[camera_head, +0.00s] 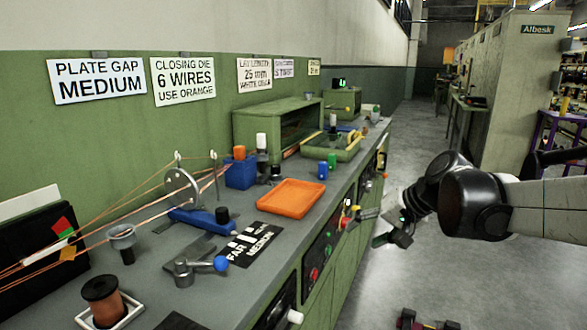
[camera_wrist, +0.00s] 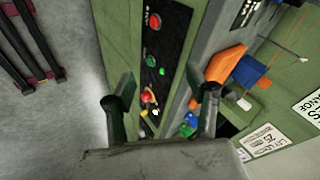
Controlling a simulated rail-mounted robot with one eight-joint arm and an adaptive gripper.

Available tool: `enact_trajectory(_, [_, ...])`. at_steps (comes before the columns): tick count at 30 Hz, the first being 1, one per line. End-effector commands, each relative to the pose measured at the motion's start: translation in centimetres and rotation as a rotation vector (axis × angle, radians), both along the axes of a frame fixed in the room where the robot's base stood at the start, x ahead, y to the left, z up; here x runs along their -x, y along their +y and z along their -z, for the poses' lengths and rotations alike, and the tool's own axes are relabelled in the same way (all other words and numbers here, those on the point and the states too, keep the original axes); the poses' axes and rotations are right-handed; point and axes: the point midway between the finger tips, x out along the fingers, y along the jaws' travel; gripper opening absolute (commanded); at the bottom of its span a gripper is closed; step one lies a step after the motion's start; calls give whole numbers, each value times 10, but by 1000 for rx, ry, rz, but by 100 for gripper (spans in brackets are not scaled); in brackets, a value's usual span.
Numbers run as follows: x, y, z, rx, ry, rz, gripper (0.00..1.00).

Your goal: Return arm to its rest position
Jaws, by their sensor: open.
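My arm comes in from the right in the head view and holds my gripper (camera_head: 392,231) in the air over the aisle, just off the bench's front panel. In the wrist view my gripper (camera_wrist: 160,100) shows two dark fingers spread well apart with nothing between them. Beyond the fingers are the bench's black control panel (camera_wrist: 160,60) and its green front. No contact between the gripper and the bench can be made out.
The bench (camera_head: 215,305) runs along the left wall with an orange tray (camera_head: 291,198), a blue-knobbed lever (camera_head: 221,264) and a copper spool (camera_head: 103,297) on top. The aisle floor (camera_head: 400,155) is clear behind the arm. A tall cabinet (camera_head: 515,90) stands at the back right.

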Motion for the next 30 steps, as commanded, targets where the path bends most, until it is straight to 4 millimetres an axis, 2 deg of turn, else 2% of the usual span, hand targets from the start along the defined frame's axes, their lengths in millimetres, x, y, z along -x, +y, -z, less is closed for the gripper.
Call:
enact_trajectory(1, [17, 2, 0, 31, -2, -1, 52])
enact_trajectory(3, [37, 2, 0, 76, -9, 1, 52])
enact_trajectory(11, [109, -3, 8, 245, -40, 1, 52])
enact_trajectory(18, [171, -14, 24, 397, -82, -6, 52])
enact_trajectory(24, [207, -23, 39, 496, -116, -14, 52])
enact_trajectory(30, [231, -32, 52, 570, -147, -22, 52])
